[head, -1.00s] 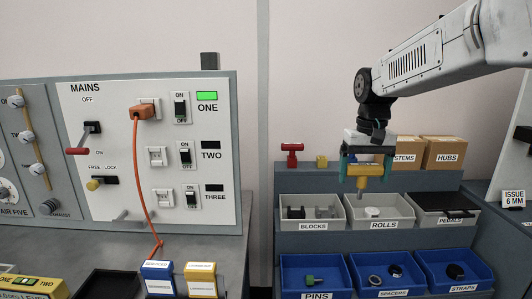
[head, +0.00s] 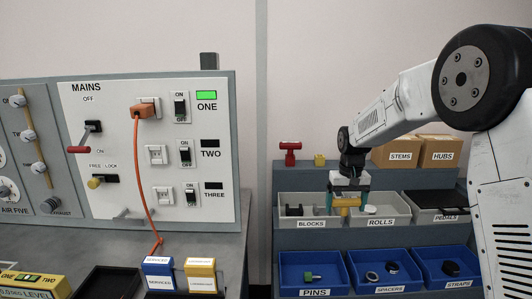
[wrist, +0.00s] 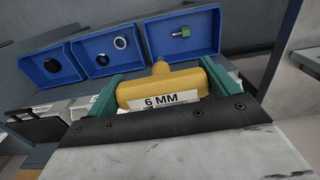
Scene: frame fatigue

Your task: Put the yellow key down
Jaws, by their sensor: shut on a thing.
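The yellow key (wrist: 160,82) is a T-shaped piece with a "6 MM" label on its bar. My gripper (head: 348,190) is shut on it, with teal fingers at both ends of the bar in the wrist view. In the head view the key (head: 346,203) hangs below the fingers, in front of or over the border between the BLOCKS bin (head: 309,224) and the ROLLS bin (head: 381,222). I cannot tell whether it touches a bin.
Blue bins for PINS (head: 313,292), SPACERS (head: 387,289) and STRAPS stand on the lower step. A red T-shaped piece (head: 290,152), a small yellow piece (head: 320,160) and cardboard boxes (head: 437,153) are on the top step. The MAINS panel (head: 120,200) is at left.

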